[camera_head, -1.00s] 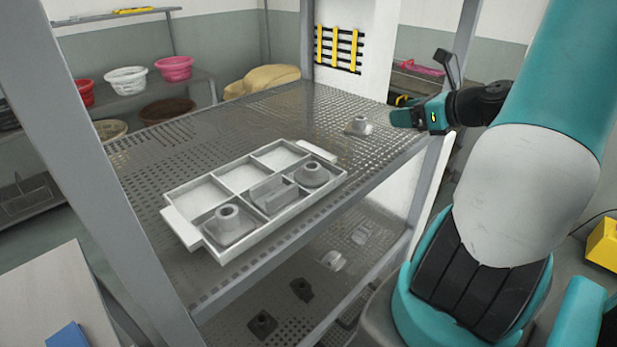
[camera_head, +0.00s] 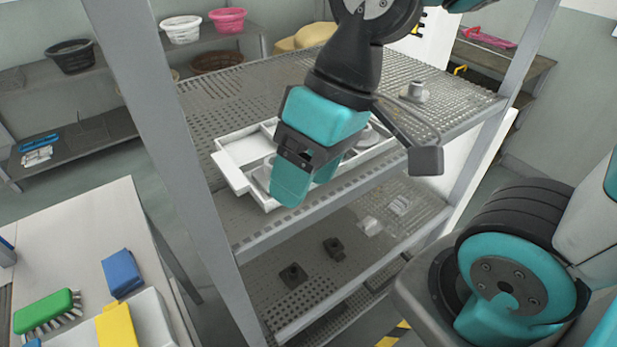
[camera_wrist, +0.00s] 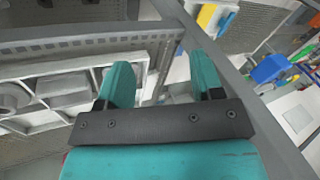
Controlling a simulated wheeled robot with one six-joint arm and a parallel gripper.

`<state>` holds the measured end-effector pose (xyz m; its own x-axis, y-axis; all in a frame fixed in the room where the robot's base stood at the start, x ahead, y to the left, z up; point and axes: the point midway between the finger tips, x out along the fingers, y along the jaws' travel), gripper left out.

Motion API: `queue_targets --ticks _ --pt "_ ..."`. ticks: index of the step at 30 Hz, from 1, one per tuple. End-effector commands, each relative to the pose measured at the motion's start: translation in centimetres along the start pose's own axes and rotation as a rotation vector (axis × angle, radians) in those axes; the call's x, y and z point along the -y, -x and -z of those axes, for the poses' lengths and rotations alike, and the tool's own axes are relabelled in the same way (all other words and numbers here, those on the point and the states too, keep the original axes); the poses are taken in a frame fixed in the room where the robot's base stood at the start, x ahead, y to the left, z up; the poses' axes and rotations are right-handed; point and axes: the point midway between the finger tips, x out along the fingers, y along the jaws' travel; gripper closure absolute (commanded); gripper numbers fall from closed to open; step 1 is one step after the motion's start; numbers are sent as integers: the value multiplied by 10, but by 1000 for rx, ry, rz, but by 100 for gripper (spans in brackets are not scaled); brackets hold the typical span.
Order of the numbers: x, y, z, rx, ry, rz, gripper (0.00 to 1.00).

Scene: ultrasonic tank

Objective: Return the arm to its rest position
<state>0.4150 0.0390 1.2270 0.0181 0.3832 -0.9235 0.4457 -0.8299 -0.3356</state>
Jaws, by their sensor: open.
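My gripper (camera_head: 306,182) is open and empty, pointing down in front of the shelf rack; its two teal fingers stand apart in the wrist view (camera_wrist: 162,82). In the head view it hides much of the white compartment tray (camera_head: 231,174) on the upper perforated shelf. The tray also shows at the left of the wrist view (camera_wrist: 48,124), with grey parts in it. I cannot tell the exact gap between gripper and tray.
A grey part (camera_head: 415,92) stands alone on the upper shelf. The rack's post (camera_head: 190,150) and front rail (camera_head: 340,196) are close to my arm. Small dark parts (camera_head: 293,275) lie on the lower shelf. A table (camera_head: 75,245) with brushes and blocks stands at left.

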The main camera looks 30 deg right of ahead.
Motion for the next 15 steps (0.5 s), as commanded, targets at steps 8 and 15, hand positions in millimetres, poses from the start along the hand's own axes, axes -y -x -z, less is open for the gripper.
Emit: queue_targets --ticks 8,15 --pt "13 -1 -12 33 162 -17 39" --pt "9 -11 -14 31 158 -16 39"
